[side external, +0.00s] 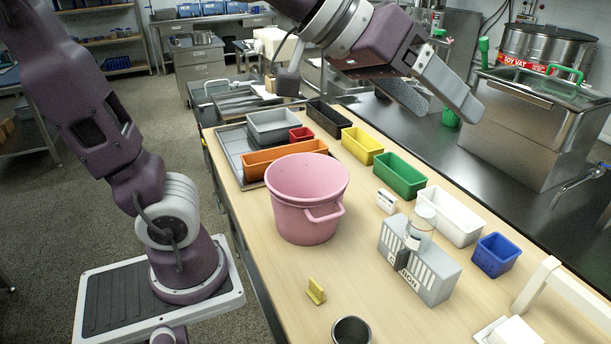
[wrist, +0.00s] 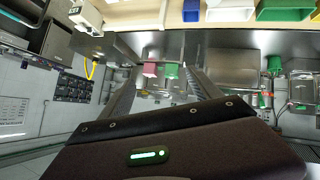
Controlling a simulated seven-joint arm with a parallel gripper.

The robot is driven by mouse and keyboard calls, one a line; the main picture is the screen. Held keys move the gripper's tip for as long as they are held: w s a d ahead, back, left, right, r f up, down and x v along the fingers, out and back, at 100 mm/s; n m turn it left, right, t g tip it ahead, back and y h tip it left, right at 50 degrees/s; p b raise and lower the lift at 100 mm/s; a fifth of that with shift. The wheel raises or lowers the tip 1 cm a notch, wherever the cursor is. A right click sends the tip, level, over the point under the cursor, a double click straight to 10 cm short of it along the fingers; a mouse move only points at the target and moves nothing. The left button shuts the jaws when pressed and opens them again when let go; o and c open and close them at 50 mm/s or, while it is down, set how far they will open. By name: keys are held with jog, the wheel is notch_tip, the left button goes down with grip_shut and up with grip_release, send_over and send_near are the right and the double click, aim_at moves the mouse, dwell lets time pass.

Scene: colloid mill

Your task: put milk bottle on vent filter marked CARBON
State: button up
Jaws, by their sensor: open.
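The vent filter marked CARBON (side external: 428,277) is a pale grey slotted box on the wooden bench, right of centre in the side external view. A clear bottle with a whitish top, which looks like the milk bottle (side external: 418,230), appears upright on the filter's top face. Its base overlaps the filter's front edge in the picture, so exact contact is hard to tell. My gripper (side external: 450,108) is open and empty, high above the far side of the bench and well clear of the bottle. In the wrist view its two fingers (wrist: 160,75) are spread with nothing between them.
A pink bucket (side external: 302,225) stands left of the filter. A yellow wedge (side external: 316,291) and a dark cup (side external: 351,331) are near the front. A white bin (side external: 450,217), blue bin (side external: 496,255) and green bin (side external: 399,176) line the back edge. A white frame (side external: 540,283) stands right.

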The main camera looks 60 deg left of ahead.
jog(key=s+a+f+g+y, duration=0.1)
jog(key=s+a+f+g, duration=0.1)
jog(key=s+a+f, duration=0.2)
jog(key=s+a+f+g+y, duration=0.2)
jog(key=s+a+f, duration=0.2)
jog(key=s+f, duration=0.4)
jog(key=s, duration=0.4)
jog(key=shift+s+a+m+g+y, duration=0.3)
jog(key=shift+s+a, duration=0.05)
jog(key=shift+s, duration=0.05)
